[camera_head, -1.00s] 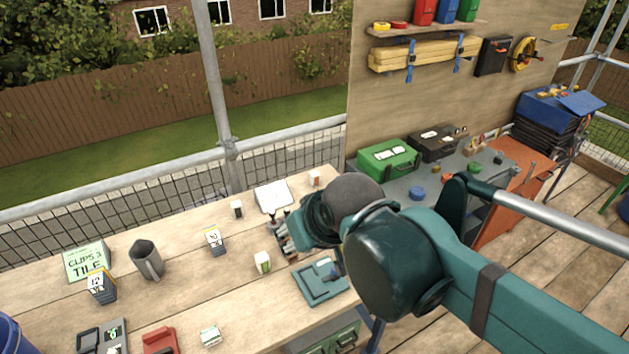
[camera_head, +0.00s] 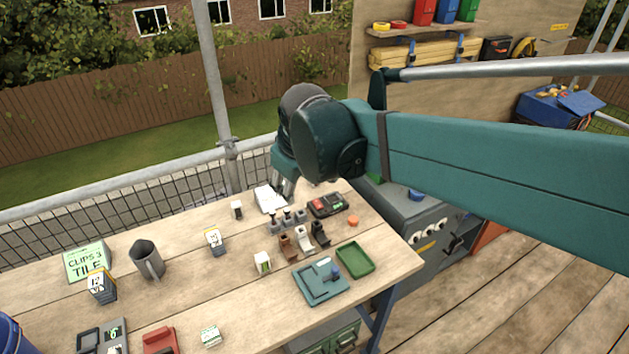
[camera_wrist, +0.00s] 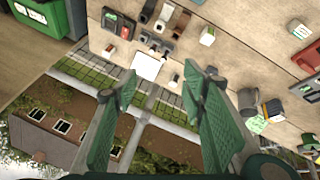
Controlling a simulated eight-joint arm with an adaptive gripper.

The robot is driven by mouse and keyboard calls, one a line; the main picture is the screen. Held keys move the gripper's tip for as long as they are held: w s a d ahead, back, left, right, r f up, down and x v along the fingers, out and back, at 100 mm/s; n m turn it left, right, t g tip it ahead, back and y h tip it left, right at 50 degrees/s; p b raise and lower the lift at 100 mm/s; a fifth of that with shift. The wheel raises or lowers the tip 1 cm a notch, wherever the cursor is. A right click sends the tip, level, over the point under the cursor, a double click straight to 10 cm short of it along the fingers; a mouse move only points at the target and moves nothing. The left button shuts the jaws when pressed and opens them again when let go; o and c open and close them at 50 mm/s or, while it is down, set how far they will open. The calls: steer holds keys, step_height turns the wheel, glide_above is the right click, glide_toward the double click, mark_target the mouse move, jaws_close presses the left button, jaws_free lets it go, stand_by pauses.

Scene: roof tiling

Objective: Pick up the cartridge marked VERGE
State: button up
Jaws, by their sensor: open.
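No label reading VERGE can be made out in either view. Small marked blocks stand on the bench: a white and dark one (camera_head: 237,210), a white-fronted one (camera_head: 213,241), a white and green one (camera_head: 263,263), and a low pale one (camera_head: 210,336). A taller dark block (camera_head: 101,287) has a white face with unclear print. My gripper (camera_head: 283,188) hangs over the bench's back edge, above a white pad (camera_head: 270,200). In the wrist view, my gripper's green fingers (camera_wrist: 165,92) are wide apart with nothing between them; the pad (camera_wrist: 146,66) shows beyond them.
A rack of dark, brown and white holders (camera_head: 303,238) stands right of centre. Near it are a black and red case (camera_head: 327,205), a green tray (camera_head: 355,257) and a teal tray (camera_head: 320,282).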

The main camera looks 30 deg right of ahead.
steer(key=w+d+f+n+g+h, duration=0.1)
steer(key=w+d+f+n, duration=0.1)
steer(key=w+d, duration=0.35)
steer(key=w+d+f+n+g, duration=0.1)
steer(key=w+d+f+n, duration=0.1)
steer(key=w, duration=0.7)
steer(key=w+d+f+n+g+h, duration=0.1)
steer(key=w+d+f+n, duration=0.15)
steer(key=w, duration=0.45)
steer(key=w+d+f+n+g, duration=0.1)
steer(key=w+d+f+n, duration=0.2)
steer(key=w+d+f, duration=0.3)
steer(key=w+d+f+n+g+h, duration=0.1)
steer(key=w+d+f+n, duration=0.2)
steer(key=f, duration=1.1)
steer(key=shift+w+d+g, duration=0.4)
steer(key=shift+w+d, duration=1.45)
steer(key=shift+w, duration=1.4)
steer(key=shift+x, duration=1.3)
